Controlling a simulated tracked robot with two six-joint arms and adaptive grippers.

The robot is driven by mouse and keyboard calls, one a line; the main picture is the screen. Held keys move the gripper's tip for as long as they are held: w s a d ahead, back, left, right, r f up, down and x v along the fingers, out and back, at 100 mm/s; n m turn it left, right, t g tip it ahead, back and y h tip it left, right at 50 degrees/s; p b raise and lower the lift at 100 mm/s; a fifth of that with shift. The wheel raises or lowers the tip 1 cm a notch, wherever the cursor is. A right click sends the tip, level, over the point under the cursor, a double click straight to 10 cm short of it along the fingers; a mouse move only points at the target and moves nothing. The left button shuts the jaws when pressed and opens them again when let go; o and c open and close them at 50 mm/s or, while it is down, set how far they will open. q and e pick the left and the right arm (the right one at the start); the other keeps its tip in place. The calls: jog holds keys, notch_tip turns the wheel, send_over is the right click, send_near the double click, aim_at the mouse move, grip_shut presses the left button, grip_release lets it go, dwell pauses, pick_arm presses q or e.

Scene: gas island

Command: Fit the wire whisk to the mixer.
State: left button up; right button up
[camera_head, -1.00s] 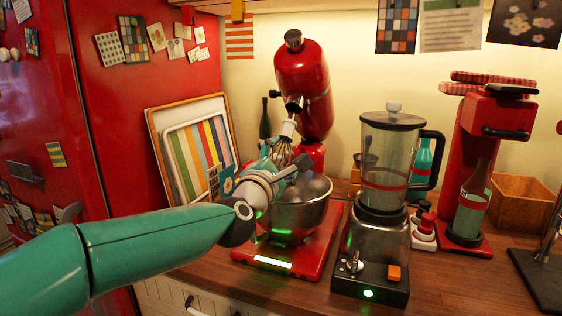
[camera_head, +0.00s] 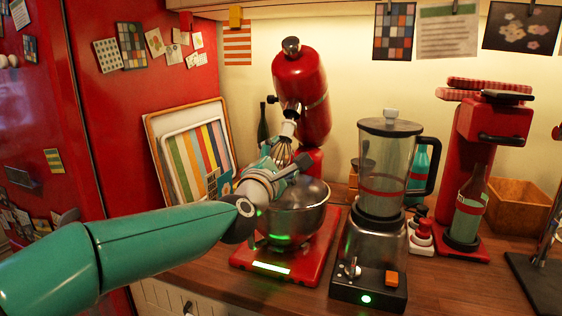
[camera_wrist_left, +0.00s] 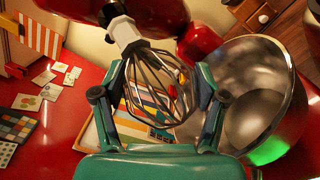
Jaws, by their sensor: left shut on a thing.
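The red stand mixer (camera_head: 302,85) has its head tilted up above its red base (camera_head: 322,258). The wire whisk (camera_head: 281,152) is just under the mixer head, its white top end close to the head's lower end; I cannot tell whether the two are joined. In the left wrist view the whisk (camera_wrist_left: 152,85) stands between my left fingers, its wires gripped near their middle. My left gripper (camera_head: 275,158) is shut on it, above the rim of the steel bowl (camera_head: 300,219), which also fills the right of the left wrist view (camera_wrist_left: 262,80). My right gripper is not in view.
A blender (camera_head: 379,205) stands close to the right of the mixer base. Trays (camera_head: 152,130) lean on the wall behind my left arm. The bowl's inside looks empty.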

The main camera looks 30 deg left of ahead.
pick_arm(q)
jog(key=shift+w+a+r+p, duration=0.2)
jog(key=shift+w+r+p, duration=0.35)
jog(key=shift+w+r, duration=0.25)
jog(key=o, duration=1.5)
jog(key=v, duration=1.2)
